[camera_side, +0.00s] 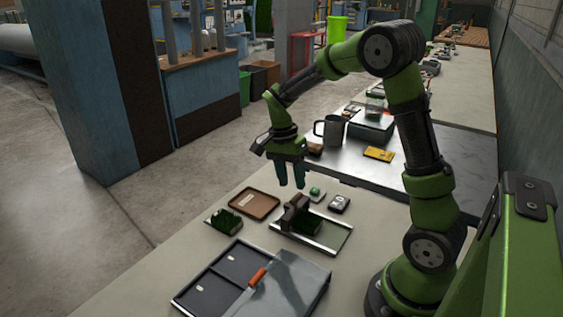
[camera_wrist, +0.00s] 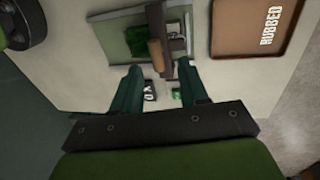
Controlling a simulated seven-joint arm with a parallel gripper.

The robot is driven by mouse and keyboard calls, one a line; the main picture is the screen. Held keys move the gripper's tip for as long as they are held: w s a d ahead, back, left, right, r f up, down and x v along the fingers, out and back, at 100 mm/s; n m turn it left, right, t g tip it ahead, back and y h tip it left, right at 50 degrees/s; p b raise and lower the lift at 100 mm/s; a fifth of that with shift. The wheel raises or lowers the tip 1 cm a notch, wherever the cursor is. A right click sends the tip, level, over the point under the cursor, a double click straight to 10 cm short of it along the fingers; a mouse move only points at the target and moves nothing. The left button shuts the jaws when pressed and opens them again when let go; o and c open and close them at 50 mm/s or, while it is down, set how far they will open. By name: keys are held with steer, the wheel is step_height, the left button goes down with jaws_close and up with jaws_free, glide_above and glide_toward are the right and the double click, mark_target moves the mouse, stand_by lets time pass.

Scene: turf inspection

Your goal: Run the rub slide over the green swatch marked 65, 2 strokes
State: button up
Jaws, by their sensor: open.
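The rub slide (camera_side: 297,207) is a dark carriage on a metal-railed bed; in the wrist view its carriage (camera_wrist: 172,30) has a tan, rounded handle (camera_wrist: 156,53). A dark green swatch (camera_side: 311,227) lies in the bed beside the carriage, and it also shows in the wrist view (camera_wrist: 142,38). No number is legible on it. Another green swatch (camera_side: 224,221) lies on a small plate at the left. My gripper (camera_side: 291,185) is open and empty above the rub slide, fingers pointing down. In the wrist view its fingertips (camera_wrist: 160,70) are apart, near the handle.
A brown tray (camera_side: 269,213) marked RUBBED (camera_wrist: 251,54) is left of the slide. A small green-topped item (camera_side: 315,192) and a dark-and-white item (camera_side: 340,204) lie behind it.

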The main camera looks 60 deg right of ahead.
step_height(320, 180, up, 13)
steer(key=w, duration=0.2)
steer(key=shift+w, duration=0.3)
steer(key=s+a+n+t+y, duration=0.2)
steer(key=s+a+n+t, duration=0.7)
steer(key=s+a+n, duration=0.5)
steer(key=shift+a, duration=0.4)
steer(key=shift+f, duration=0.15)
